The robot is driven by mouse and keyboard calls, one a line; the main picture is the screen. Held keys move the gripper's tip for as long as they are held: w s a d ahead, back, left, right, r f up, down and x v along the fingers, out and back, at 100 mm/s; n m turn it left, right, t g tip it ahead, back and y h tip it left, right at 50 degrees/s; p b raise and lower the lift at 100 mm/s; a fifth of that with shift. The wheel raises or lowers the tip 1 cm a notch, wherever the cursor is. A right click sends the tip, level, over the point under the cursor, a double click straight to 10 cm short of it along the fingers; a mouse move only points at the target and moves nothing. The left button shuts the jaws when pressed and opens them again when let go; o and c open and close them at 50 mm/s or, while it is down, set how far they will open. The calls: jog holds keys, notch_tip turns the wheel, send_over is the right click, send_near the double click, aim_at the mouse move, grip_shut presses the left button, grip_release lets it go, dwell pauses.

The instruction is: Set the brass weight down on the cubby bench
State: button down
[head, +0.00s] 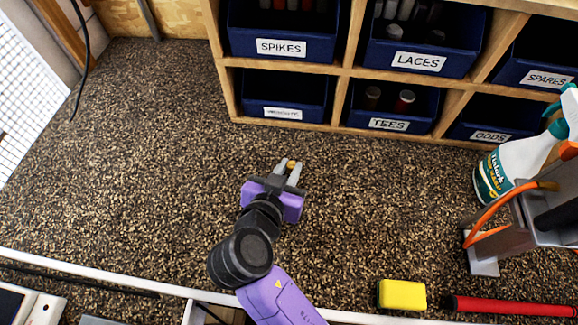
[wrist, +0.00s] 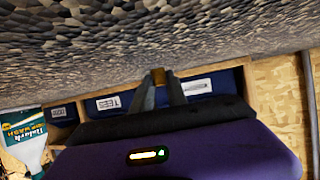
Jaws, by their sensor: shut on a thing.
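My gripper (head: 288,168) is over the middle of the speckled cubby bench (head: 130,150), with its fingers pointing toward the cubbies. It is shut on the small brass weight (head: 291,163), and only a bit of the weight shows between the grey fingertips. In the wrist view, which looks upside down, the brass weight (wrist: 158,76) sits between the tips of my gripper (wrist: 160,82), with the bench surface (wrist: 150,30) above it in the picture. I cannot tell whether the weight touches the bench.
Wooden cubbies (head: 345,72) with labelled blue bins stand along the back. A spray bottle (head: 515,165) and a grey device with an orange cord (head: 525,220) stand at right. A yellow block (head: 401,295) and a red grip (head: 510,307) lie at front right. The bench left of my gripper is clear.

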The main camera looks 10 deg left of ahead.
jog(key=shift+f, duration=0.15)
jog(key=c, duration=1.3)
grip_release()
jog(key=shift+r, duration=0.3)
jog(key=b+v, duration=0.1)
jog(key=v, duration=1.1)
jog(key=shift+f+b, duration=0.15)
jog(key=shift+b, duration=0.15)
